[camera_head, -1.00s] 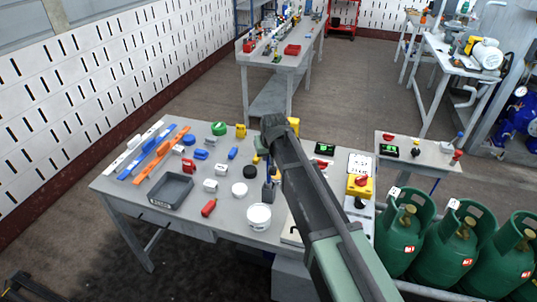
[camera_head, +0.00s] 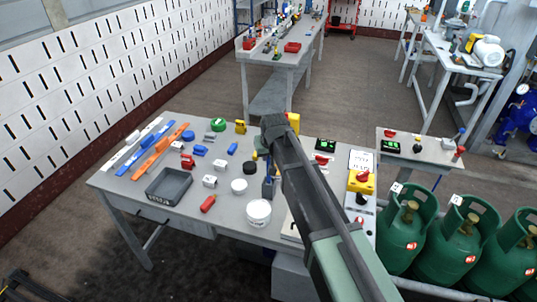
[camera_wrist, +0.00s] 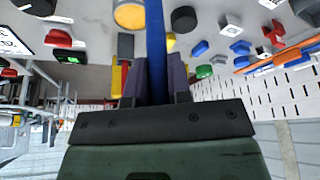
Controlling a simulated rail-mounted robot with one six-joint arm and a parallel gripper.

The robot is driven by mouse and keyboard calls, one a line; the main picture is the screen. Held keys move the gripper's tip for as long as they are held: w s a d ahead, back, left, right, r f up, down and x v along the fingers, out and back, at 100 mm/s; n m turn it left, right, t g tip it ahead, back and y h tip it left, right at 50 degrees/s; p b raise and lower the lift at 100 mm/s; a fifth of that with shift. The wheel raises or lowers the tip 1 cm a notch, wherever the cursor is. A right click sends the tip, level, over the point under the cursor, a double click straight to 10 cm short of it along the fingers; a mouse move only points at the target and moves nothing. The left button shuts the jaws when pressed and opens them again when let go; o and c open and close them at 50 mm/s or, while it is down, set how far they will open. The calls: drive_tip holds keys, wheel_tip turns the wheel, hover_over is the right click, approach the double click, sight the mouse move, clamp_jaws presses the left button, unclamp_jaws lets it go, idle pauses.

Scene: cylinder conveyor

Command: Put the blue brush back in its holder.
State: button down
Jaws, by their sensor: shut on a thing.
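My gripper (camera_wrist: 158,82) is shut on the blue brush (camera_wrist: 155,40). In the wrist view its long blue handle stands between the two dark fingers and runs up out of the top edge, so its far end is out of view. In the head view my arm covers the fingers and most of what they hold, above the near workbench. A dark grey-blue upright block (camera_head: 268,189) stands below and beside my arm in the head view. I cannot tell whether it is the brush's holder.
On the workbench (camera_head: 130,197) are a grey tray (camera_head: 168,187), a white tub (camera_head: 258,213), a red item (camera_head: 208,204), and several small blue, white and red parts. A yellow switch box (camera_head: 360,182) and green gas cylinders (camera_head: 410,230) stand to the right.

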drive_tip(key=shift+f, duration=0.25)
drive_tip(key=c, duration=1)
unclamp_jaws()
drive_tip(key=shift+o, duration=0.2)
drive_tip(key=p+v, duration=1)
drive_tip(key=v, duration=0.1)
drive_tip(key=shift+f, duration=0.1)
drive_tip(key=s+d+f+m+g+b, duration=0.1)
drive_tip(key=s+d+f+g+b, duration=0.1)
drive_tip(key=s+d, duration=0.8)
drive_tip(key=s+d+f+m+g+h+b, duration=0.1)
drive_tip(key=s+d+f+m+g+b, duration=0.1)
drive_tip(key=s+d, duration=0.7)
drive_tip(key=s+f, duration=0.1)
drive_tip(key=s, duration=0.2)
drive_tip(key=shift+s+d+f, duration=0.15)
drive_tip(key=shift+s+d, duration=0.15)
drive_tip(key=shift+d, duration=0.1)
